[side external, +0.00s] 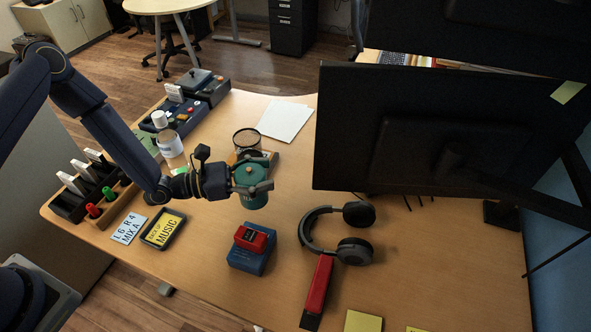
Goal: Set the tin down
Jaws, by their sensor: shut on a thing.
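The tin (251,188) is a round teal-green can with a lid. It is in the side external view, left of the middle, above the wooden desk. My gripper (255,177) reaches in from the left and is shut on the tin, one finger on each side. The tin looks upright. Whether its base touches the desk (400,290) cannot be told from this view.
A blue box with a red one on top (252,247) stands in front of the tin. Headphones (340,233) and a long red case (317,290) lie to the right. A large monitor (430,130) stands behind right. White paper (285,121) lies farther back.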

